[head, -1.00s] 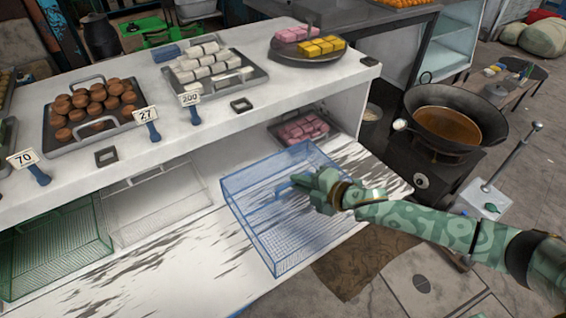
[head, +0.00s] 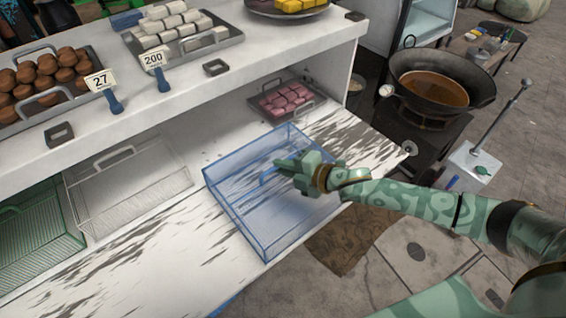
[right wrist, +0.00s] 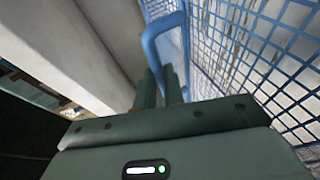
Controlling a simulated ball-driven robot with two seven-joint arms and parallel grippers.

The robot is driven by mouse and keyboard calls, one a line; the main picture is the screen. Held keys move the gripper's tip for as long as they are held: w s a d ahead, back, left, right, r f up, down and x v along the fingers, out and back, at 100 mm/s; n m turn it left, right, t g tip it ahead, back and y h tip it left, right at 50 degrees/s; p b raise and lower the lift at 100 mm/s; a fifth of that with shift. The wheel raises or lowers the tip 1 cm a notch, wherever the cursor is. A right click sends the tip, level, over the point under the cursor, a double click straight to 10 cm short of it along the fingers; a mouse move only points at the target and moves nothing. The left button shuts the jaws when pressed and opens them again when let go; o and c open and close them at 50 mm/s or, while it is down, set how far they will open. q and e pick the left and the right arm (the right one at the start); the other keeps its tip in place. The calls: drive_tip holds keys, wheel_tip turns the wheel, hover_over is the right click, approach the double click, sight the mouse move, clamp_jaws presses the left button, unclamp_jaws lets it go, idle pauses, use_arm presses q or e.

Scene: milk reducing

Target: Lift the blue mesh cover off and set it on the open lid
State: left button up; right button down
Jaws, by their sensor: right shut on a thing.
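The blue mesh cover (head: 262,222) is a box-shaped wire frame over the streaked white surface of the lower shelf (head: 150,262), with its front corner near that surface's front edge. Whether it touches the surface or hangs just above it I cannot tell. My right gripper (head: 284,166) is shut on the cover's blue handle. The right wrist view shows the handle (right wrist: 160,42) between the fingers (right wrist: 160,88), with blue mesh (right wrist: 265,50) beside it. A tray of pink blocks (head: 287,99) lies uncovered behind the cover. My left gripper is not in view.
A white wire cover (head: 128,185) and a green wire basket (head: 38,235) stand left on the lower shelf. The upper counter (head: 255,65) overhangs behind, with trays and price signs. A wok of brown liquid (head: 430,85) stands at the right.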

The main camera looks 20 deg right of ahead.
drive_tip(key=shift+f, duration=0.35)
idle(0.5)
drive_tip(key=c, duration=1.4)
unclamp_jaws()
drive_tip(key=shift+c, duration=0.2)
drive_tip(key=shift+s, duration=0.1)
